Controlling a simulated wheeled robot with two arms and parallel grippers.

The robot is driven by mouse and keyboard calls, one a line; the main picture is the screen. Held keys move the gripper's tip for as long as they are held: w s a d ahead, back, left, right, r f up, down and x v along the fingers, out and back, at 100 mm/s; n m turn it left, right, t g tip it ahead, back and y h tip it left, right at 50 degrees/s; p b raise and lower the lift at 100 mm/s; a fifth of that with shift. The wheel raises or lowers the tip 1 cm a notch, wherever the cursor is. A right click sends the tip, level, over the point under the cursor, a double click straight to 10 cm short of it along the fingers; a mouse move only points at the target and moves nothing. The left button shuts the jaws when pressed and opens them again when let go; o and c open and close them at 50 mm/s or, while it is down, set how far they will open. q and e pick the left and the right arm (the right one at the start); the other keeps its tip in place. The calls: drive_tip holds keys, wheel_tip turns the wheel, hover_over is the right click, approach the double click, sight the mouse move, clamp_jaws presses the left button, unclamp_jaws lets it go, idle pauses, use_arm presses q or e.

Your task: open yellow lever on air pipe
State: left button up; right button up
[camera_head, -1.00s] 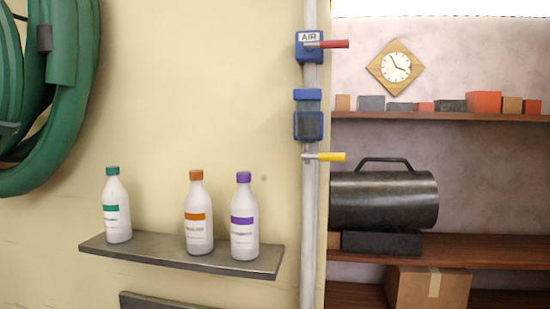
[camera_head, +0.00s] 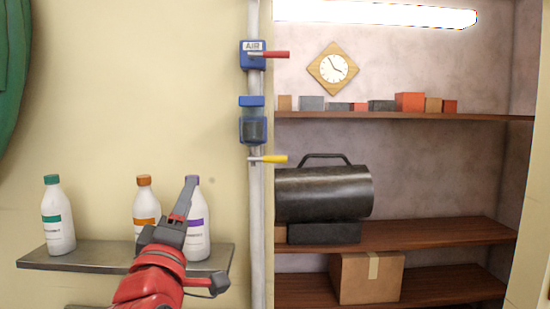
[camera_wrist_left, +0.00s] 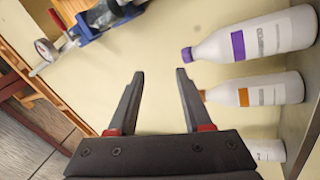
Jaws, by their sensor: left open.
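The yellow lever (camera_head: 273,159) sticks out level to the right from the grey air pipe (camera_head: 256,215) in the head view. It sits below the blue fittings. My left gripper (camera_head: 187,196) is raised in front of the bottle shelf, below and left of the lever and apart from it. In the left wrist view its two fingers (camera_wrist_left: 160,73) are spread with nothing between them. I cannot make out the yellow lever in the wrist view. My right gripper is not in view.
A red lever (camera_head: 275,54) is higher on the pipe, by the AIR sign. Several bottles, one purple-capped (camera_wrist_left: 270,38), stand on a metal shelf (camera_head: 60,259) close to the left gripper. Right of the pipe are shelves with a dark cylinder (camera_head: 330,192) and a box (camera_head: 365,280).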

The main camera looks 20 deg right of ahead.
sight(274, 161)
use_arm(q)
drive_tip(key=s+d+r+m+g+h, duration=0.2)
drive_tip(key=s+d+r+g+h, duration=0.1)
drive_tip(key=s+d+g+h, duration=0.4)
drive_tip(key=shift+t+y, duration=0.3)
drive_tip(key=shift+t, duration=0.2)
drive_tip(key=p+x, duration=0.4)
drive_tip(key=p, duration=0.1)
drive_tip(key=p+x, duration=1)
drive_tip(key=p, duration=0.1)
drive_tip(key=shift+s+d+r, duration=0.1)
drive_tip(key=shift+s+d, duration=0.05)
drive_tip(key=shift+d, duration=0.2)
drive_tip(key=shift+w+d+p, duration=0.3)
drive_tip(key=shift+w+d, duration=0.15)
drive_tip(key=shift+w, duration=0.05)
clamp_jaws()
